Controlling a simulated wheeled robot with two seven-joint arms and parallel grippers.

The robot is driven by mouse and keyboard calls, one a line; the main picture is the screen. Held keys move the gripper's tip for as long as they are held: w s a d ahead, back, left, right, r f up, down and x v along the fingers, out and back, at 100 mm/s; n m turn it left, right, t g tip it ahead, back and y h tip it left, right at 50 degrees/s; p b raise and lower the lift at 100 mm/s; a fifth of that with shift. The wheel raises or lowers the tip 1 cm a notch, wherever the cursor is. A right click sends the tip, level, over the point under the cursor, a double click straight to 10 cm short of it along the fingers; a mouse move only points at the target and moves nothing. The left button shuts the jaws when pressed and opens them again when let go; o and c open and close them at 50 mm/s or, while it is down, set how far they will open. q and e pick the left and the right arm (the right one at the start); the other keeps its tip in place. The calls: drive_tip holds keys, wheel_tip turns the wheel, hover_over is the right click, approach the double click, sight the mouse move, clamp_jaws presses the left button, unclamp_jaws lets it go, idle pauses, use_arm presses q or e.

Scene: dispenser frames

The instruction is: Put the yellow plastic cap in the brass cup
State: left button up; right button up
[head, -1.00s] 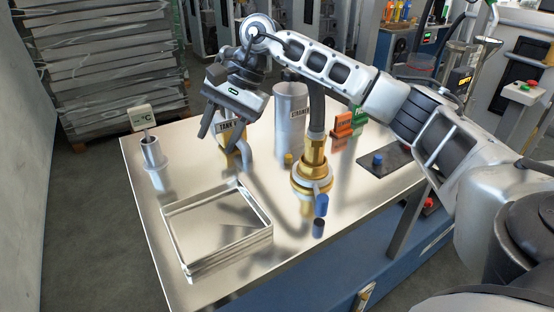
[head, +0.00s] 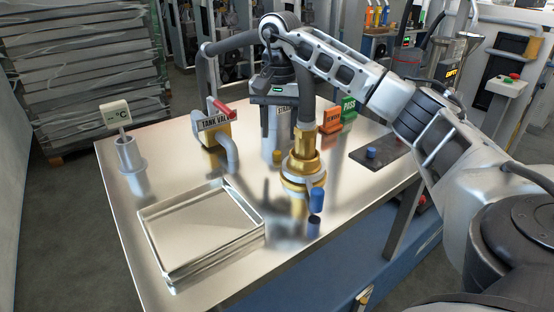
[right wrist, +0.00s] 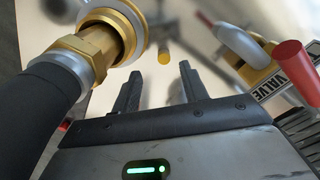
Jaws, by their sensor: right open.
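The yellow plastic cap (head: 277,156) is a small upright piece standing on the metal table, left of the brass fitting. It also shows in the right wrist view (right wrist: 163,55), beyond and between the fingertips. My right gripper (head: 279,127) is open and empty, pointing down above the cap; its fingers (right wrist: 159,75) are apart from it. The brass cup (head: 298,183) seems to be the wide, pale-rimmed brass piece below the hose fitting; in the right wrist view its rim (right wrist: 139,16) is at upper left. Its inside is mostly hidden. My left gripper is not in view.
A dark hose with a brass fitting (head: 305,150) stands close beside my right gripper. A tank valve (head: 215,128) with a red handle is to the left. A metal cylinder (head: 268,140) is behind. An open tray (head: 154,248) and a blue-topped piece (head: 316,200) are in front.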

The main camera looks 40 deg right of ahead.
sight(277, 152)
drive_tip(key=shift+w+f, duration=0.15)
drive_tip(key=shift+f, duration=1.2)
drive_tip(key=shift+w+f, duration=0.15)
drive_tip(key=shift+f, duration=1.2)
clamp_jaws()
